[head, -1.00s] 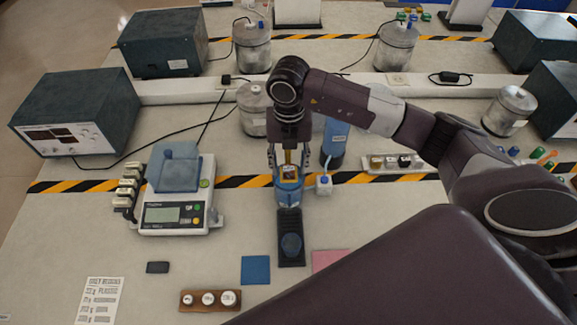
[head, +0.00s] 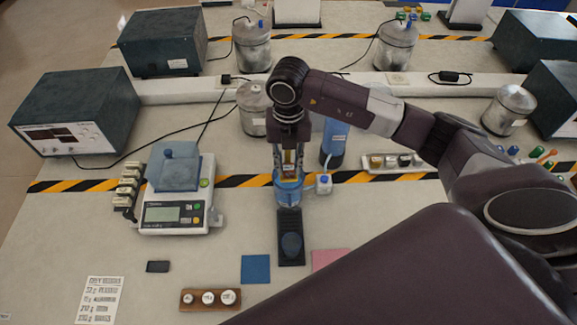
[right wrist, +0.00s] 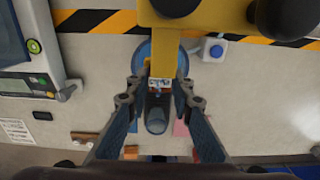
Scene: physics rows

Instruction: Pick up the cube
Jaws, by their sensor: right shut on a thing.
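A small cube (head: 289,170) with a reddish and pale face shows between the fingertips of my right gripper (head: 289,173). The right gripper points down and is shut on the cube. It is over or at a round blue vessel (head: 288,191); I cannot tell whether the cube still touches it. The fingers hide the cube's sides. My left gripper is not in view.
A balance (head: 174,216) stands on the left. Bare bench lies between the balance and the vessel.

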